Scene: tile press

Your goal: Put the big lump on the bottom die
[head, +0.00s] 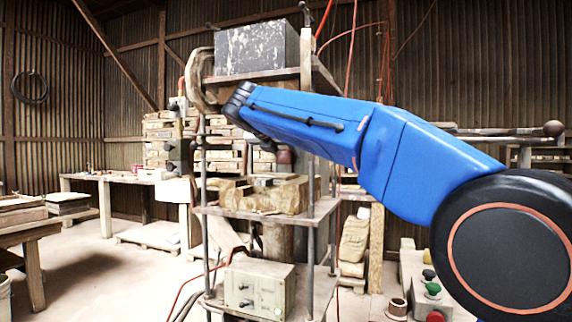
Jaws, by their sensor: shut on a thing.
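My blue arm reaches from the right across the front of a metal press frame. Its black wrist end is at the frame's left post, below the top plate. My gripper's fingers are hidden behind the arm, and nothing held between them shows. A rough tan-brown mass (265,197) lies on the press's middle plate (312,211). I cannot tell whether it is the bottom die, the big lump or both. A dark reddish-brown rounded thing (284,157) shows just under my arm, and I cannot tell what it is.
A grey worn block (258,48) sits on top of the press. A control box (258,288) stands on its lower shelf. A workbench (112,182) and stacked tan slabs (158,128) are behind. Open floor (90,275) lies to the left. Coloured buttons (432,289) show at lower right.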

